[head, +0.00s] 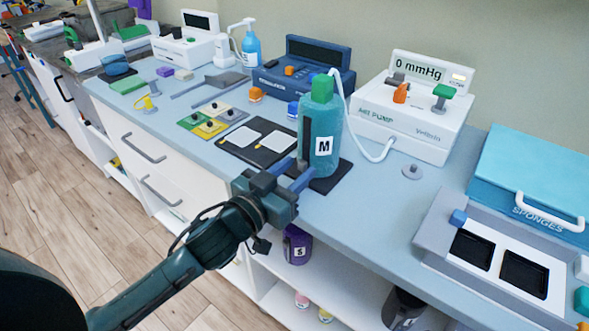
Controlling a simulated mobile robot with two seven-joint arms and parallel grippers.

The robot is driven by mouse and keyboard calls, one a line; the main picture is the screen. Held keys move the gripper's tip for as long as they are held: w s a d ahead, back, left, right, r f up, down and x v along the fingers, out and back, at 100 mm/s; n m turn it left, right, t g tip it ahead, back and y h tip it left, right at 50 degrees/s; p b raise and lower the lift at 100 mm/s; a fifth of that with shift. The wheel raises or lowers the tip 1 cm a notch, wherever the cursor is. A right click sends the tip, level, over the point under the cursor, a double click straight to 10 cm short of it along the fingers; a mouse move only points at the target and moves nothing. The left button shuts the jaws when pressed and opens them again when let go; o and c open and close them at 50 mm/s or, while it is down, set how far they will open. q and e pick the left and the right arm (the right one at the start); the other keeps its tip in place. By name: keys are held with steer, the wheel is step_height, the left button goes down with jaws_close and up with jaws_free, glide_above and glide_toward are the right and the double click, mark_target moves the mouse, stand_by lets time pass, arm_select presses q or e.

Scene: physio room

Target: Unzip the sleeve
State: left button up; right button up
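The sleeve (324,128) is a teal upright cylinder with a green top and a white label marked M. It stands on a dark mat (329,184) near the counter's front edge. A dark vertical strip, perhaps its zip, runs down its left side; I cannot make out a zip pull. My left gripper (293,172) is at the sleeve's lower front left, its two blue fingers apart and pointing toward the sleeve. I see nothing held between them, and I cannot tell whether they touch the sleeve. My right gripper is not in view.
A white pump (415,122) reading 0 mmHg stands behind right, with a white tube (371,155) curving near the sleeve. A blue device (302,80) is behind. Left lies a black tray with white pads (264,138). A sponge box (535,175) sits right. Open shelves are below.

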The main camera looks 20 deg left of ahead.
arm_select(q)
steer(key=shift+w+d, duration=0.1)
steer(key=shift+w, duration=0.1)
jaws_close()
stand_by(0.3)
